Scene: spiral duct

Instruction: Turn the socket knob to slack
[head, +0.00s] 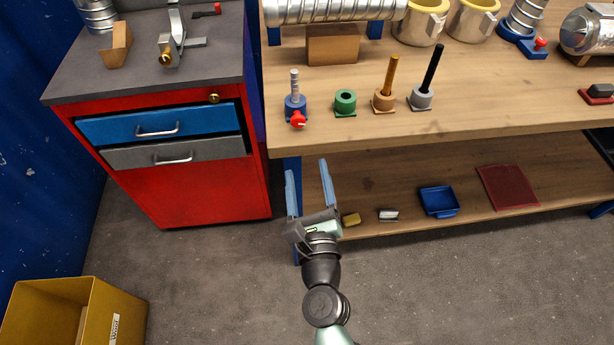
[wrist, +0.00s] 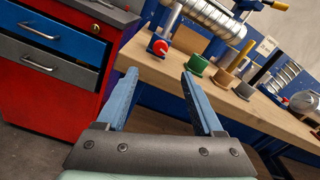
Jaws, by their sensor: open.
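A blue socket (head: 294,103) stands near the front edge of the bench at its left end, with a ribbed silver rod (head: 295,80) upright in it. Its red knob (head: 298,119) faces the front and carries a small pale mark; I cannot read its setting. In the wrist view the red knob (wrist: 160,46) shows just beyond the fingertips. My gripper (head: 306,168) is open and empty, in front of the bench edge and apart from the knob. Its two blue fingers also show in the wrist view (wrist: 160,73).
Green (head: 345,103), tan (head: 383,101) and grey (head: 421,99) holders stand right of the socket; tan and grey hold rods. A spiral duct (head: 335,10) lies behind. A red cabinet (head: 205,185) stands left. Another red knob (head: 540,43) is at the back right. A lower shelf (head: 400,195) runs below.

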